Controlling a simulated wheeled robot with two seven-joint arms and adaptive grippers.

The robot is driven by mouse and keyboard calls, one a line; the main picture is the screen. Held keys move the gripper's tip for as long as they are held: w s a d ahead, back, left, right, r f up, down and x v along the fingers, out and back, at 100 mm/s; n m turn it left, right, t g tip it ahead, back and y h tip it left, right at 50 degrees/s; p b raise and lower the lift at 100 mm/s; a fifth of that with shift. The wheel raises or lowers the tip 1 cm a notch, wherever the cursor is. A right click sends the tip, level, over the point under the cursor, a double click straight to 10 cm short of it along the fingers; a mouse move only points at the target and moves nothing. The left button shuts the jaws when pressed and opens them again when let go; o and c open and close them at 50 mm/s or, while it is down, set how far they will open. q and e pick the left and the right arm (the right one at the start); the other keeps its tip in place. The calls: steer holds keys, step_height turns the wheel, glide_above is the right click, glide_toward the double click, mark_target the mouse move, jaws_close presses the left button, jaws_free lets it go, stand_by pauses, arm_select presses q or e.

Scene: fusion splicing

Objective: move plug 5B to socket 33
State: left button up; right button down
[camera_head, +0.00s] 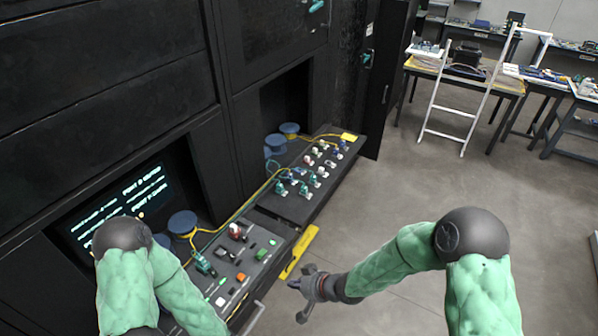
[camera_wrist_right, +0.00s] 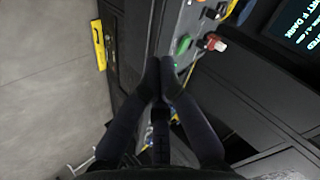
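Several plugs in teal, white with red, and blue stand on the rear sloped panel (camera_head: 300,207) in the head view. On the nearer panel (camera_head: 266,271) are a teal plug (camera_head: 205,265) and a red-and-white plug (camera_head: 237,232). The red-and-white piece also shows in the right wrist view (camera_wrist_right: 213,43). Labels are too small to read, so I cannot tell which plug is 5B or which socket is 33. My right gripper (camera_head: 291,284) is in front of the nearer panel, apart from it. Its fingertips (camera_wrist_right: 160,62) meet with nothing visible between them. My left gripper is out of view.
Yellow cables run from blue spools (camera_head: 182,222) along the panels. A yellow bar (camera_head: 299,252) lies along the panel's front edge. A lit text screen (camera_head: 122,208) sits in the black cabinet. Open floor (camera_head: 400,185) is to the right, with workbenches and a white ladder (camera_head: 446,133) behind.

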steer(key=s+d+f+m+g+h+b, duration=0.1)
steer(key=s+d+f+b, duration=0.2)
steer(key=f, duration=0.7)
steer(key=s+d+f+m+g+h+b, duration=0.1)
steer(key=s+d+f+g+b, duration=0.1)
steer(key=s+f+b, duration=0.5)
steer(key=s+d+f+m+g+h+b, duration=0.1)
steer(key=s+d+f+b, duration=0.3)
steer(key=f, duration=1)
steer(key=s+m+g+b, duration=0.1)
steer(key=s+b, duration=0.1)
steer(key=s, duration=0.1)
steer(key=shift+s, duration=0.4)
